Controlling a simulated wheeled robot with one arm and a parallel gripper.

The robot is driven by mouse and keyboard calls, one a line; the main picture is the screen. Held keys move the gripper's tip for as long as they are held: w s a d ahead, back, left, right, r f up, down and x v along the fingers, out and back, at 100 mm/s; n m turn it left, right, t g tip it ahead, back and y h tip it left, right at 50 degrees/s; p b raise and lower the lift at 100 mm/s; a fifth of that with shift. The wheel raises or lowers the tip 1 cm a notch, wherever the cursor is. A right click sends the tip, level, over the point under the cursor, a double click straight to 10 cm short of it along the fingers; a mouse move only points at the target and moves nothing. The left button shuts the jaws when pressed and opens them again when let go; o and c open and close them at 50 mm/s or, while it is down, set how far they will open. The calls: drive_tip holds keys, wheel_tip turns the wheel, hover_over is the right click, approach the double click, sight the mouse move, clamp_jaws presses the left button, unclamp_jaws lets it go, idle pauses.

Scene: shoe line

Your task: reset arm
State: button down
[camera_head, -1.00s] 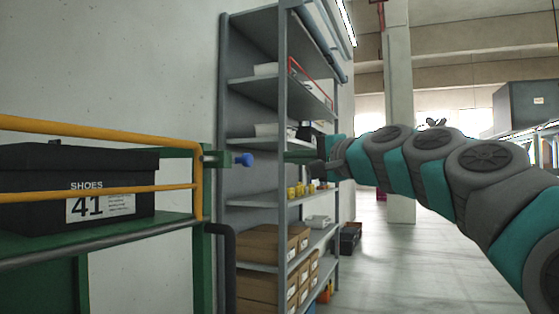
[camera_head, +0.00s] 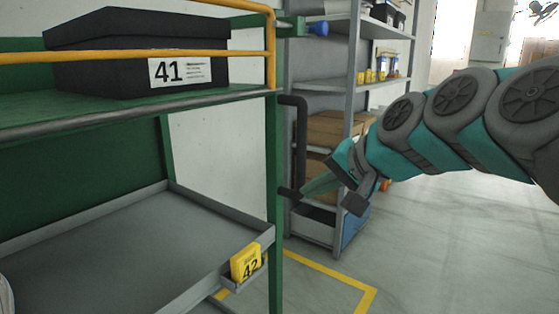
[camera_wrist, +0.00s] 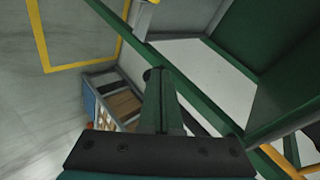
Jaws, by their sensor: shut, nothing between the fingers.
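My arm reaches in from the right in the head view and slopes down to the left. My gripper (camera_head: 308,189) is shut and empty. It shows in front of the grey shelf unit, close beside the green cart's upright in the picture; I cannot tell the exact gap. In the wrist view my gripper (camera_wrist: 161,78) shows its two green fingers together, with nothing between them.
The green cart (camera_head: 278,150) carries a black shoe box (camera_head: 110,75) marked 41 above and a bare grey tray (camera_head: 110,250) with a yellow 42 tag (camera_head: 246,262) below. A grey shelf unit (camera_head: 340,87) stands behind. Open floor (camera_head: 450,240) lies right.

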drive_tip(key=s+d+f+n+g+h, duration=0.1)
drive_tip(key=s+f+n+g+h, duration=0.15)
drive_tip(key=s+f, duration=0.6)
drive_tip(key=s+d+f+n+g+h, duration=0.1)
drive_tip(key=s+f+g, duration=0.2)
drive_tip(key=s+f, duration=0.55)
drive_tip(key=s+d+f+g+h, duration=0.1)
drive_tip(key=s+d+f+g, duration=0.1)
drive_tip(key=s+f, duration=0.3)
drive_tip(key=s+d+f+n+g+h, duration=0.1)
drive_tip(key=s+d+f+g+h, duration=0.1)
drive_tip(key=s+d+f, duration=0.2)
wheel_tip(320, 180, down, 2)
drive_tip(key=shift+s+d+f, duration=0.1)
drive_tip(key=shift+s+d, duration=0.3)
drive_tip(key=shift+s, duration=0.85)
